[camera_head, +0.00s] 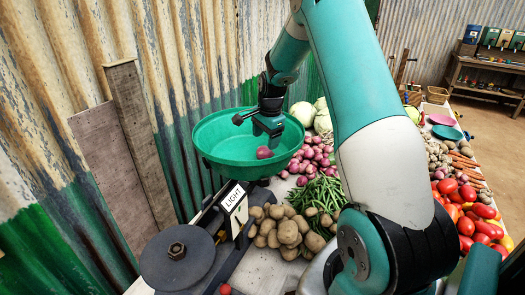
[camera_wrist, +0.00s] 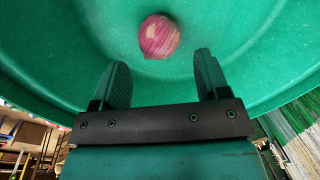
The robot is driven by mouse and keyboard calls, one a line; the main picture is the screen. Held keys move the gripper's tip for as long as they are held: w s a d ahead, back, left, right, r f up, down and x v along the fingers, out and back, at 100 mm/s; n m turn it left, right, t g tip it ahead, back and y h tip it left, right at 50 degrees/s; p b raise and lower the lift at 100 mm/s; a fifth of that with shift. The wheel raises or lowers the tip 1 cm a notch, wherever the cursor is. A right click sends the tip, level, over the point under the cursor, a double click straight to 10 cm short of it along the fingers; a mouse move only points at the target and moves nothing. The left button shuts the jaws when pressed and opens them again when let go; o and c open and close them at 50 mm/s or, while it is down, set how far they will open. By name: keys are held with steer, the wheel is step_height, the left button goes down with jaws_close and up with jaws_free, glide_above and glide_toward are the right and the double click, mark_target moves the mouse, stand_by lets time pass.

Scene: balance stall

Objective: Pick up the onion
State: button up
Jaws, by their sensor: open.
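A red-purple onion (camera_head: 264,152) lies in the green bowl (camera_head: 220,130) of the balance in the head view. In the wrist view the onion (camera_wrist: 159,37) rests on the green inner surface of the bowl (camera_wrist: 250,50), just beyond the fingertips and roughly centred between them. My gripper (camera_head: 270,130) reaches down into the bowl, close to the onion. In the wrist view my gripper (camera_wrist: 160,78) is open, with nothing between its two fingers. The onion's underside is hidden.
The balance carries a "LIGHT" sign (camera_head: 234,202) and a dark round weight (camera_head: 177,257) at front left. Potatoes (camera_head: 285,232), green beans (camera_head: 318,197), a pile of onions (camera_head: 312,160) and tomatoes (camera_head: 468,215) crowd the table. A corrugated wall (camera_head: 190,60) stands close behind the bowl.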

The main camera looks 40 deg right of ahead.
mark_target(265, 148)
steer(key=shift+w+d+f+p, duration=0.15)
steer(key=shift+f+p, duration=0.6)
steer(key=shift+f, duration=0.85)
steer(key=shift+w+a+f+p, duration=0.1)
steer(key=shift+w+f+p, duration=0.15)
steer(key=shift+f+p, duration=0.95)
steer(key=shift+f+b, duration=0.4)
steer(key=shift+b, duration=0.1)
steer(key=c, duration=0.7)
